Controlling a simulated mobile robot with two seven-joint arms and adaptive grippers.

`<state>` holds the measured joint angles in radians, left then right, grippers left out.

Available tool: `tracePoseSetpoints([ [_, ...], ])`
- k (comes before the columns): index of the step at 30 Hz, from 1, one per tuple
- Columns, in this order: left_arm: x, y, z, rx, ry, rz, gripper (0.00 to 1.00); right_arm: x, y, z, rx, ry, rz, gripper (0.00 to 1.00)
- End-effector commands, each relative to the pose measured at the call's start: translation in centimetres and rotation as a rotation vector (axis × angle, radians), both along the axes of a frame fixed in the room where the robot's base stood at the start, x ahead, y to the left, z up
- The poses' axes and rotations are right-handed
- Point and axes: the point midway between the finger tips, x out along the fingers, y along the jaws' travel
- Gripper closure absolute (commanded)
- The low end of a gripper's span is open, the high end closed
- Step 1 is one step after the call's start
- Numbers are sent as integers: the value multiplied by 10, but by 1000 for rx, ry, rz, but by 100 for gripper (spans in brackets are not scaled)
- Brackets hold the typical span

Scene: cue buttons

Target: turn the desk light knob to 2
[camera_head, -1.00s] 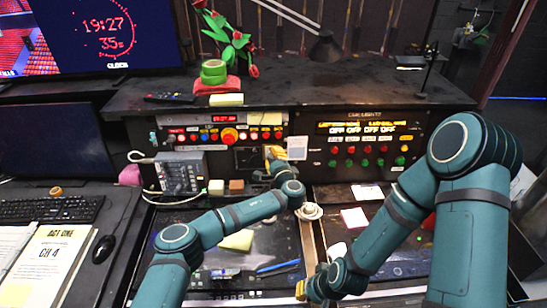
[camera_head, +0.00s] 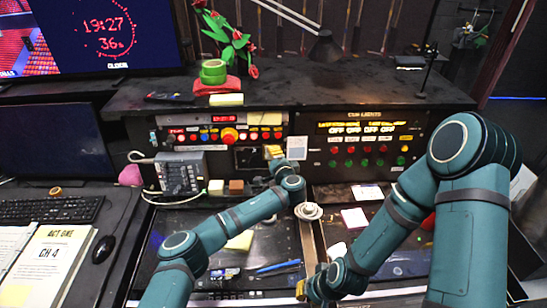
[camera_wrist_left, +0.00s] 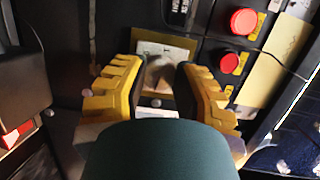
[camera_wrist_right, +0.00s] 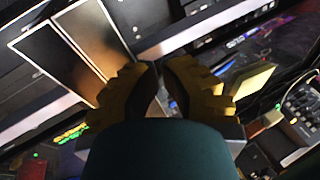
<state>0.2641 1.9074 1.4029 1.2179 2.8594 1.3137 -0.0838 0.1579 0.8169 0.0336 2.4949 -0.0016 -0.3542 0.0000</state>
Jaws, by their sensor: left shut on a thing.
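The desk light knob (camera_wrist_left: 158,72) is a dark, blurred shape on a pale plate with a tan border (camera_wrist_left: 178,46) in the left wrist view. My left gripper (camera_wrist_left: 156,88) has its yellow fingers on either side of it and is shut on it. In the head view this left gripper (camera_head: 273,152) is at the middle of the control panel and hides the knob. The knob's marks and its setting cannot be read. My right gripper (camera_head: 312,288) is low at the front, away from the panel. Its fingertips (camera_wrist_right: 158,78) are nearly together with nothing seen between them.
Red buttons (camera_wrist_left: 243,21) sit close beside the knob plate. The cue lights panel (camera_head: 365,140) is to the right, with red and green buttons. A grey keypad box (camera_head: 181,173) stands left of the gripper. A roll of tape (camera_head: 309,211) lies below it.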

Motion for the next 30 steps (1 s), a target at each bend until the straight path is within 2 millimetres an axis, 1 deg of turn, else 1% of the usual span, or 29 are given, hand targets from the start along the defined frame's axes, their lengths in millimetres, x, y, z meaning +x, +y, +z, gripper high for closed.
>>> tracePoseSetpoints([
  [4, 1, 3, 1, 1, -2, 5, 100, 0, 0, 0, 0, 0, 0, 100],
  [5, 1, 3, 1, 1, -2, 5, 64, 0, 0, 0, 0, 0, 0, 100],
  [6, 1, 3, 1, 1, -2, 5, 50, 0, 0, 0, 0, 0, 0, 100],
  [7, 1, 2, 1, 1, -2, 5, 40, 0, 0, 0, 0, 0, 0, 100],
  [8, 1, 2, 1, 2, -2, 5, 35, 0, 0, 0, 0, 0, 0, 100],
  [17, 0, 1, 0, 1, -1, 1, 35, 0, 0, 0, 0, 0, 0, 100],
  [20, -4, -1, 1, 2, 0, 1, 35, 0, 0, 0, 0, 0, 0, 100],
  [23, -13, -4, 2, 2, 0, -1, 35, 0, 0, 0, 0, 0, 0, 100],
  [26, -27, -7, 4, 1, 1, -1, 35, 0, 0, 0, 0, 0, 0, 100],
  [30, -53, -14, 8, 0, 0, -2, 35, 0, 0, 0, 0, 0, 0, 100],
])
